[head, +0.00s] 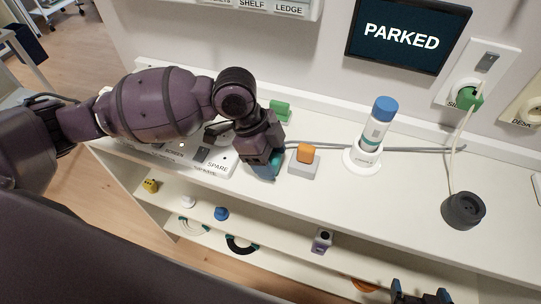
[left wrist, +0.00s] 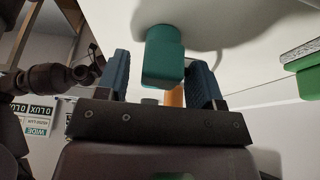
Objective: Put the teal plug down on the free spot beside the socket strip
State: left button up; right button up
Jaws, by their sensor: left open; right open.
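The teal plug (head: 268,175) is at my left gripper (head: 264,164), just right of the socket strip (head: 222,167) with its "SPARE" label. In the left wrist view the plug (left wrist: 165,58) is between the two blue-padded fingers of this gripper (left wrist: 160,62). The fingers are open, with a gap visible on each side of the plug. The plug's far end appears to meet the white counter (left wrist: 230,28). My arm and gripper hide part of the strip and most of the plug in the head view. My right gripper (head: 421,296) is open and empty at the bottom edge.
An orange block on a grey base (head: 303,160) stands close to the right of my left gripper. A green block (head: 280,109) is behind it. A blue-capped bottle (head: 378,125) in a white holder and a dark round object (head: 463,210) stand further right. Shelves lie below.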

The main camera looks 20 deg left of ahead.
pick_arm(q)
jog(key=p+v, duration=0.1)
jog(key=v, duration=1.1)
jog(key=shift+r, duration=0.1)
jog(key=shift+s, duration=0.1)
